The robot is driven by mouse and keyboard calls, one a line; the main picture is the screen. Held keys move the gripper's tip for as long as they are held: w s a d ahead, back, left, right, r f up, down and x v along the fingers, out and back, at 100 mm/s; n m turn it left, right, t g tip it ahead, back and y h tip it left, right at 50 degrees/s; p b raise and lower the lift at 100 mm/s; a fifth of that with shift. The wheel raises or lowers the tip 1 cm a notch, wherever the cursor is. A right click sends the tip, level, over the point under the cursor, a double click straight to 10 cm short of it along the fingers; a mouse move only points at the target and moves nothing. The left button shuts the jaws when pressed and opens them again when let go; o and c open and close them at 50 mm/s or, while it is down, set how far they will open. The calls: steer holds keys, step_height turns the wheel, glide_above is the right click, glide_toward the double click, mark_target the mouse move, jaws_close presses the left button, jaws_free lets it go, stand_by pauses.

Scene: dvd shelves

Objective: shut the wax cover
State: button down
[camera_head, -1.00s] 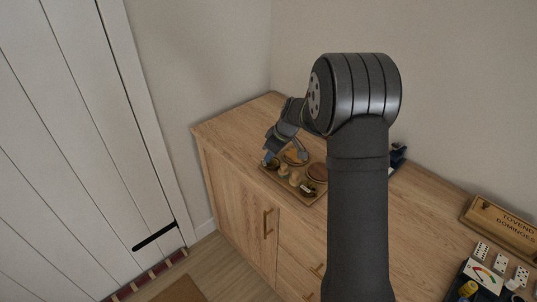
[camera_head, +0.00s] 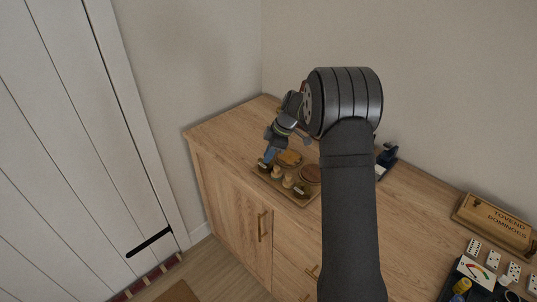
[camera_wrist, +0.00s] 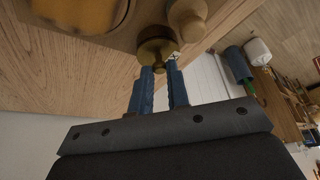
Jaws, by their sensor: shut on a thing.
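A wooden tray (camera_head: 299,201) of small round things stands on the cabinet's left part. It holds an amber round piece (camera_head: 289,157), a reddish-brown round piece (camera_head: 311,174) and small pale knobs (camera_head: 288,181). I cannot tell for sure which piece is the wax cover. My gripper (camera_head: 267,158) is low at the tray's left corner. In the wrist view, its blue fingers (camera_wrist: 160,70) are shut on a small brass round piece (camera_wrist: 155,47), beside a wooden knob (camera_wrist: 187,20). The amber piece (camera_wrist: 85,12) is cut off at the top. My arm hides part of the cabinet top.
The wooden cabinet top (camera_head: 230,126) is clear left of the tray. A dark blue device (camera_head: 387,155) stands behind my arm. A dominoes box (camera_head: 495,222) and several dominoes lie at the right. A white door (camera_head: 75,130) is at the left.

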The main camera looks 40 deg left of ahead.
stand_by(0.3)
steer(key=c, duration=1.4)
jaws_free()
steer(key=v, duration=1.7)
steer(key=shift+r, duration=0.25)
steer(key=x, duration=1.7)
steer(key=shift+f, duration=0.25)
